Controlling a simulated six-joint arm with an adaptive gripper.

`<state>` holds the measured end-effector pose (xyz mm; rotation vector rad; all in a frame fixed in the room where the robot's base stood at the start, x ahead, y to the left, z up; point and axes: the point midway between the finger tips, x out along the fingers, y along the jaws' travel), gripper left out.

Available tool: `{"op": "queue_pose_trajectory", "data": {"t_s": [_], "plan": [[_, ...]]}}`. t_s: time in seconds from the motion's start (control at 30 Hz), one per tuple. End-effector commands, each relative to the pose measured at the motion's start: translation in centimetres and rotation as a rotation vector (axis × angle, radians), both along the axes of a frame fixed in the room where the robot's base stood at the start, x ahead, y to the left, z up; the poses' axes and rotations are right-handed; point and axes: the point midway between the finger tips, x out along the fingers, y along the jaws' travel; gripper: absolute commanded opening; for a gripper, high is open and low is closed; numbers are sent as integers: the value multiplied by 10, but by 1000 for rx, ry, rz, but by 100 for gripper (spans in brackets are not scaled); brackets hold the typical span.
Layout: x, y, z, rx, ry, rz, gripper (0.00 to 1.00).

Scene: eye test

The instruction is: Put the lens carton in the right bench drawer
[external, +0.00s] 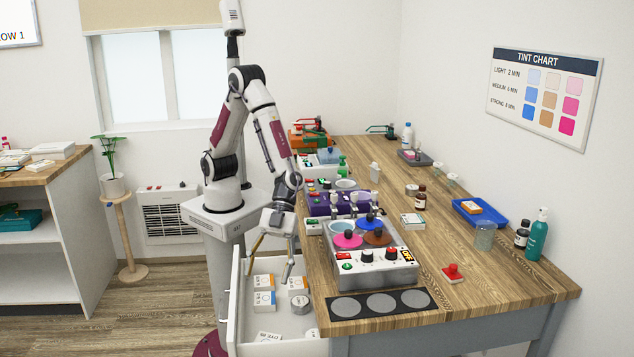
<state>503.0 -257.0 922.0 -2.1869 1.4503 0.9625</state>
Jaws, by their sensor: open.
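A drawer (236,318) stands pulled out on the bench's left side; I cannot tell if it is the right one. Inside lie several small white cartons, among them one with an orange mark (264,281), one with a blue mark (264,301) and one at the right (297,285). A round grey tin (301,304) lies beside them. Another white carton (412,220) lies on the bench. I cannot tell which is the lens carton. My gripper (271,271) is open, pointing down over the drawer, with no carton visibly held. Its fingertip height above the cartons is unclear.
The wooden bench (520,275) holds a steel unit with coloured lids (365,255), a dark mat with grey discs (382,304), a red stamp (453,272), a blue tray (480,212), a glass jar (485,236) and a teal bottle (537,236).

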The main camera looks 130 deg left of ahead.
Motion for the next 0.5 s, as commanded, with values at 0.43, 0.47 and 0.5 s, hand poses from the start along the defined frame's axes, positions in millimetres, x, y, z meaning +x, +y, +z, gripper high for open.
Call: {"op": "queue_pose_trajectory", "data": {"t_s": [0.43,0.47,0.5], "plan": [[-53,31,85,4,118,90,63],[-57,34,90,7,126,99,63],[-62,37,96,12,137,110,63]]}}
